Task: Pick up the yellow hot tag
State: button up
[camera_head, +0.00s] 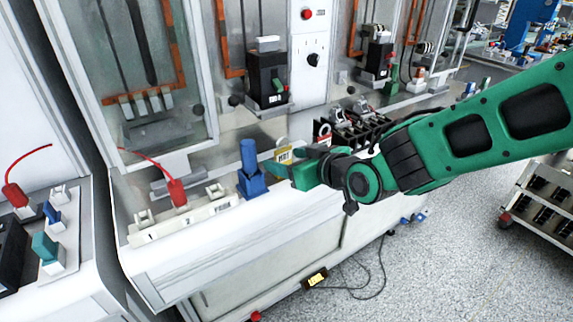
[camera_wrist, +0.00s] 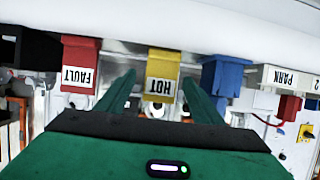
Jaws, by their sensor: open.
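The yellow hot tag (camera_wrist: 161,72) hangs upside down in the wrist view, with a white HOT label. The two green fingers of my gripper (camera_wrist: 158,88) are open, one on each side of the tag, with gaps between. Whether the fingers touch the tag cannot be told there.
A red FAULT tag (camera_wrist: 80,70) is left of the yellow tag in the wrist view, and a blue holder (camera_wrist: 222,80) is right. In the head view a blue stand (camera_head: 249,168), a red plug (camera_head: 177,192) and black breakers (camera_head: 355,130) stand along the ledge.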

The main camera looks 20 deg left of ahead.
jog(key=shift+x, duration=0.95)
jog(key=c, duration=1.4)
jog(key=shift+r, duration=0.1)
notch_tip(320, 180, up, 10)
jog(key=shift+f, duration=0.1)
